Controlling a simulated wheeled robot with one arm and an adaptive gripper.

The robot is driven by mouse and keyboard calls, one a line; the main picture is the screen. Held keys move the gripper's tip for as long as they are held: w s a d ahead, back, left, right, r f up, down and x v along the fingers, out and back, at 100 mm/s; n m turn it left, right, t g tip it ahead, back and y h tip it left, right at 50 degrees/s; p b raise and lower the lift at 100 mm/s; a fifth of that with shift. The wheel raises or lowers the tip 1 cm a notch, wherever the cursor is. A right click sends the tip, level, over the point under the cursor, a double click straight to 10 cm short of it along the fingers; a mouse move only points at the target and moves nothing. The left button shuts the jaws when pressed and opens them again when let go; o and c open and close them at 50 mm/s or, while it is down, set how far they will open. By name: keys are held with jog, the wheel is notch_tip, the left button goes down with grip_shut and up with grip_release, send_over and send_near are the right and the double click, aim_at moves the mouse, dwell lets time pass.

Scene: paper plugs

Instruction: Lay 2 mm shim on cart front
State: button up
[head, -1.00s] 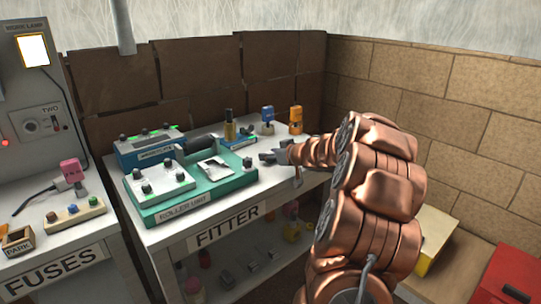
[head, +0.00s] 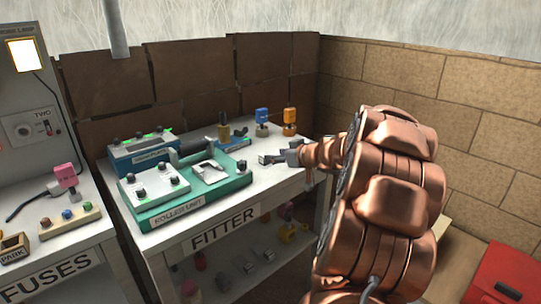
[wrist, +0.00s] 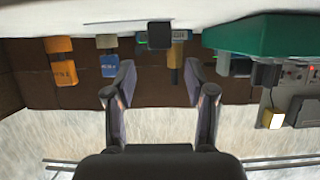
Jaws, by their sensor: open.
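I cannot pick out a 2 mm shim or a cart with certainty in either view. My gripper (head: 276,158) is open, over or near the right part of the FITTER bench top (head: 272,180), to the right of the green roller unit (head: 195,203). In the wrist view my gripper (wrist: 160,78) shows two spread dark fingers with nothing between them. That view is upside down, with a brass-coloured item (wrist: 175,66) and the green unit's edge (wrist: 265,38) beyond the fingers. I cannot tell the gripper's height above the bench.
A blue plug (head: 262,117) and an orange plug (head: 289,117) stand at the bench's back right. A blue box (head: 145,151) is behind the roller unit. Small items lie on the shelf below. The FUSES bench (head: 75,240) is left; a red box (head: 503,272) is right.

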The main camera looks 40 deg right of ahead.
jog(key=shift+v, duration=2.4)
jog(key=w+a+r+m+g+h, duration=0.1)
jog(key=w+r+h, duration=0.2)
jog(key=s+a+f+m+g+h, duration=0.25)
jog(key=s+a+f+g, duration=0.2)
jog(key=a, duration=0.35)
jog(key=s+a+f+n+g+y, duration=0.1)
jog(key=s+a+f+g+y, duration=0.1)
jog(key=s+a, duration=0.8)
jog(key=s+a+f+n+g+y, duration=0.1)
jog(key=s+a+f+g, duration=0.2)
jog(key=s+a, duration=0.7)
jog(key=s+a+f+n+g+y, duration=0.1)
jog(key=s+a+f+g+y, duration=0.1)
jog(key=s+a+g, duration=0.4)
jog(key=s+a+f, duration=0.1)
jog(key=s+a, duration=0.3)
jog(key=shift+f+n+y, duration=0.3)
jog(key=shift+n+y, duration=0.05)
notch_tip(320, 180, up, 16)
jog(key=t+p, duration=0.1)
jog(key=p, duration=1.4)
jog(key=shift+w, duration=0.5)
